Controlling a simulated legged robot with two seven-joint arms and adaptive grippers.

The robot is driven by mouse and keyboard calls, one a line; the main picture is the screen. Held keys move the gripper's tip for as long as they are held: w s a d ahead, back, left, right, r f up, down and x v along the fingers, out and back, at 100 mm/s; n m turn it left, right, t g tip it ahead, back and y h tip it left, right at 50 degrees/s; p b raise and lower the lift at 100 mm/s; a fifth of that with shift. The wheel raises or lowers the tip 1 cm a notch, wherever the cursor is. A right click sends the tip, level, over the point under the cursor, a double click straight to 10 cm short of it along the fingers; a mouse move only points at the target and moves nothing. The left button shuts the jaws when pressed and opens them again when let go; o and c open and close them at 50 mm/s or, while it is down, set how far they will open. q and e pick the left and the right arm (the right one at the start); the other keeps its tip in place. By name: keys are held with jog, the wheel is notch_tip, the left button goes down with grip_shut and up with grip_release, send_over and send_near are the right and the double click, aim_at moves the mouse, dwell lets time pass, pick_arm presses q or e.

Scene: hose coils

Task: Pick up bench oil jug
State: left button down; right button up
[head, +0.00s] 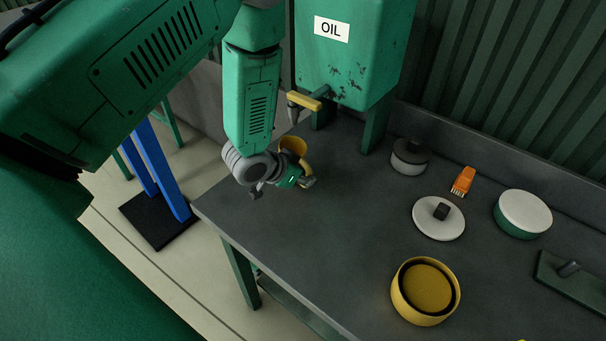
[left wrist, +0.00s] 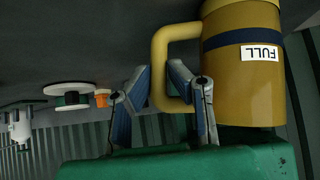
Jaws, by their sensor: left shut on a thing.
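The bench oil jug (head: 293,145) is yellow and partly hidden behind my left gripper (head: 300,180) near the bench's left edge. In the left wrist view the jug (left wrist: 240,80) appears upside down, with a dark blue band and a white "FULL" label. My left gripper (left wrist: 160,85) is shut on the jug's yellow handle, its two blue-grey fingers on either side of it. I cannot tell whether the jug's base touches the bench. My right gripper is not in view.
A green tank (head: 355,65) marked "OIL" stands behind the jug, its yellow-handled tap (head: 305,101) close above. On the grey bench (head: 340,240) lie a yellow round container (head: 425,292), a white lid (head: 428,226), an orange brush (head: 463,181) and a white-topped round tin (head: 523,213).

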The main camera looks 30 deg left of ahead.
pick_arm(q)
jog(key=shift+d+r, duration=0.2)
jog(key=shift+r, duration=0.1)
jog(key=s+a+r, duration=0.1)
jog(key=s, duration=0.7)
jog(key=s+a+r, duration=0.1)
jog(key=s+a, duration=0.1)
jog(key=s, duration=0.7)
jog(key=shift+s+a+r, duration=0.2)
jog(key=shift+a+r, duration=0.1)
jog(key=shift+r, duration=0.1)
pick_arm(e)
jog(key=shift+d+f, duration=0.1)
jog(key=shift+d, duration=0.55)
pick_arm(q)
jog(key=shift+a, duration=0.15)
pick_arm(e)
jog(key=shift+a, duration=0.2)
pick_arm(q)
jog(key=shift+a+f, duration=0.15)
jog(key=shift+a, duration=0.05)
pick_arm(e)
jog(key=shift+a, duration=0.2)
pick_arm(q)
jog(key=shift+d, duration=0.25)
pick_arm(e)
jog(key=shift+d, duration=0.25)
